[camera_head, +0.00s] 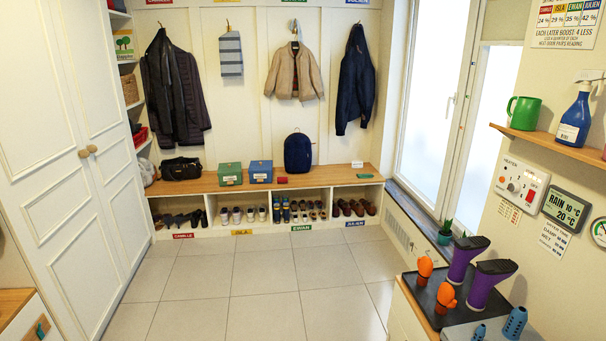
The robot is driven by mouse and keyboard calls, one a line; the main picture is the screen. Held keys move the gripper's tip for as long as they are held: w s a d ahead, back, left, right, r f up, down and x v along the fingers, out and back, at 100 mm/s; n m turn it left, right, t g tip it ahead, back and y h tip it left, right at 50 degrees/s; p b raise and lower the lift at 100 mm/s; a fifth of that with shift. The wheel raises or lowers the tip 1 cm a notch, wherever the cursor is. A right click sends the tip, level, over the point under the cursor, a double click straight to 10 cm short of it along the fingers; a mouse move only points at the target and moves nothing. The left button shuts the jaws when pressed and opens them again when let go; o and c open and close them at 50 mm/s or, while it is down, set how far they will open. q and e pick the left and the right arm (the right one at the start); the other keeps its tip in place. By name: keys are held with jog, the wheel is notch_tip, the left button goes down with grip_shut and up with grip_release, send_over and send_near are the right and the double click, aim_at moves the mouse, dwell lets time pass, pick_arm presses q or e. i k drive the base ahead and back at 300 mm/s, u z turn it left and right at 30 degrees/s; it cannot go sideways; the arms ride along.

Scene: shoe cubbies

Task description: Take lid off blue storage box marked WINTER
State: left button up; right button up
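A blue storage box (260,176) stands on the wooden bench top (345,178) against the back wall. Its lid (261,164) appears to be on. A pale label is on its front, but the writing is too small to read. A green box (230,179) of similar size stands just to its left, also with a pale label and closed. Neither of my grippers is in view, and nothing touches the boxes.
A navy backpack (298,154) stands right of the blue box; a black bag (181,168) lies left. Shoe cubbies (242,196) run underneath. The tiled floor (262,285) before the bench is clear. Purple boots (488,281) stand on a right-hand counter; white cupboards (75,150) line the left.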

aim_at(258, 165)
jog(key=u, duration=0.15)
jog(key=i, duration=2.9)
jog(key=z, duration=0.6)
jog(key=i, duration=1.7)
jog(key=u, duration=1.35)
